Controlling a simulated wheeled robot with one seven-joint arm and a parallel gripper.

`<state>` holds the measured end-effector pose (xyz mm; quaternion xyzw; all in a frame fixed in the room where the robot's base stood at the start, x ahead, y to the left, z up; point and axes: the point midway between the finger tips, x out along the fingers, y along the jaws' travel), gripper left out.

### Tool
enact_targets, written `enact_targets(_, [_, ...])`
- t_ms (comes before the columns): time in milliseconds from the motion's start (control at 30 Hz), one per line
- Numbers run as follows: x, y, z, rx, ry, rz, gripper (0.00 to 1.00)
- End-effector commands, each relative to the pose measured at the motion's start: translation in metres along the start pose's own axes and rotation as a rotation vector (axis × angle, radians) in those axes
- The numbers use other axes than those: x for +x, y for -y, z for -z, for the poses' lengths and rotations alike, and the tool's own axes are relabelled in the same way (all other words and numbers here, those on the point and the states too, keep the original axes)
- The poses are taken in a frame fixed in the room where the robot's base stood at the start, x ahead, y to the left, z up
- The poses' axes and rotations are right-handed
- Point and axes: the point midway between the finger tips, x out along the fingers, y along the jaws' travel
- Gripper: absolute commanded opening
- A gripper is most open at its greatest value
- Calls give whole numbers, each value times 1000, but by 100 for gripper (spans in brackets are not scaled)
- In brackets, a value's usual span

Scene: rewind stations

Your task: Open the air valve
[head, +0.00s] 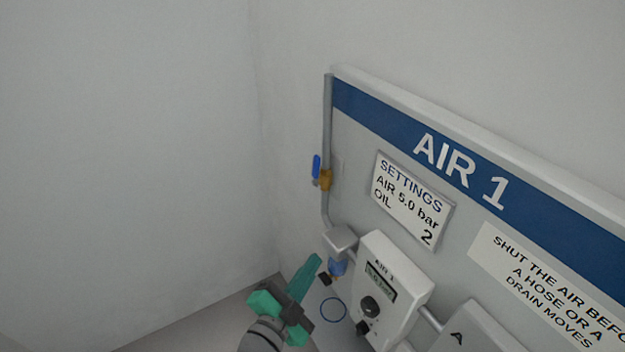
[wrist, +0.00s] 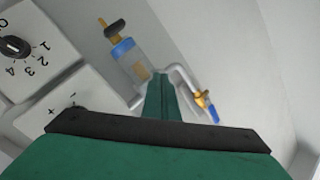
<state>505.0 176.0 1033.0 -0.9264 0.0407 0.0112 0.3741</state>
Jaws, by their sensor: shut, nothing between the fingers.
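The air valve (head: 325,180) is a brass body on the grey vertical pipe at the left edge of the AIR 1 panel. Its blue lever (head: 316,167) stands roughly along the pipe, on its left side. In the wrist view the brass valve (wrist: 203,98) and its blue lever (wrist: 213,114) show to the right, beyond the fingertips. My gripper (head: 315,262) is green and dark grey, below the valve and apart from it. In the wrist view my gripper (wrist: 160,80) has its fingers together with nothing between them.
A blue filter bowl (head: 338,266) hangs under the pipe, close to the right of my fingers. A white AIR 1 regulator box (head: 393,290) with a display and knobs is further right. A settings sign (head: 410,199) is on the panel. The space left of the pipe is clear to the wall.

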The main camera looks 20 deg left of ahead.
Motion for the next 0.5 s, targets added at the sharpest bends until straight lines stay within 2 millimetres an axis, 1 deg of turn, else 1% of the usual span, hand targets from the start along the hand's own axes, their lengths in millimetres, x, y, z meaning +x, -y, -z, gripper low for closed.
enact_targets(33, [1, 20, 9, 60, -30, 5, 0])
enact_targets(200, [-6, 66, 41, 288, -128, -9, 0])
enact_targets(267, [-10, 81, 52, 377, -162, -12, 0])
enact_targets(300, [-15, 90, 60, 438, -184, -14, 0])
enact_targets(400, [-26, 111, 78, 593, -235, -18, 0])
enact_targets(500, [-38, 126, 92, 730, -277, -21, 0])
